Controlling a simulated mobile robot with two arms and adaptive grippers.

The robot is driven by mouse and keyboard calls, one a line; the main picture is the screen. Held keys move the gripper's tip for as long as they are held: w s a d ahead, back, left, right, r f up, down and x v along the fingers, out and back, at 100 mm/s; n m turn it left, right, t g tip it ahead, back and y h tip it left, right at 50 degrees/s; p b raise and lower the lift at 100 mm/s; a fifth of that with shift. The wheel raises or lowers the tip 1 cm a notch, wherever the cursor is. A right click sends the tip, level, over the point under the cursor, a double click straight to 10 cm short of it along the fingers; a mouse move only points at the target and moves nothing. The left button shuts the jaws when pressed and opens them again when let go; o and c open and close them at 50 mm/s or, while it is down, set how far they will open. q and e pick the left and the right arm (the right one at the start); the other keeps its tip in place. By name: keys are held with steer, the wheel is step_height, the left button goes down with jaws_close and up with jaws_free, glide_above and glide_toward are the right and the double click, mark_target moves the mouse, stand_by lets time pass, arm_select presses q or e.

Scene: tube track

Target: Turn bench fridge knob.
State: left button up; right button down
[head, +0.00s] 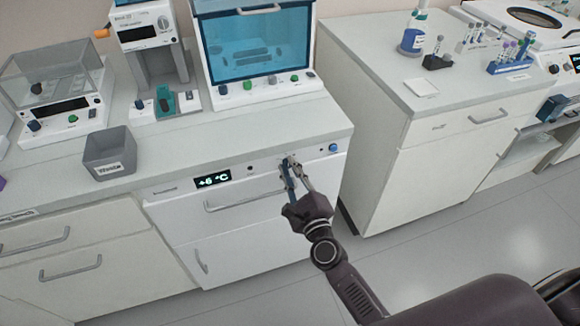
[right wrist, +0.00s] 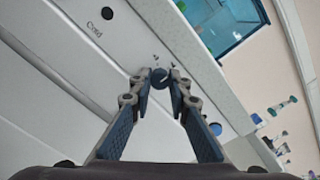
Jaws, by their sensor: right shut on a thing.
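The bench fridge (head: 230,235) is built under the left bench, and its display (head: 212,180) reads +6 °C. My right gripper (head: 290,165) reaches up to the fridge's front panel, right of the display. In the right wrist view, the fingers of my right gripper (right wrist: 161,75) are closed around a small dark round knob (right wrist: 159,78). The fingers partly hide the knob, and its pointer cannot be read. A small mark "Cold" (right wrist: 94,29) shows on the panel in the wrist view. My left gripper is not in view.
A blue knob (head: 333,148) sits right of the gripper on the same panel. The fridge handle (head: 245,202) is just below left. A grey waste bin (head: 109,153) stands on the bench above. Floor is free between the benches.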

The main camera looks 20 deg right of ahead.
steer(key=n+p, duration=0.2)
steer(key=n, duration=0.4)
steer(key=shift+r+n, duration=0.15)
steer(key=shift+n, duration=0.15)
steer(key=n+p, duration=0.2)
steer(key=n, duration=0.3)
steer(key=shift+n, duration=0.3)
steer(key=c, duration=1.8)
jaws_free()
steer(key=shift+w, duration=0.1)
steer(key=shift+f, duration=0.2)
steer(key=shift+s, duration=0.3)
steer(key=s, duration=1.1)
steer(key=shift+s+d, duration=0.15)
steer(key=shift+s, duration=0.1)
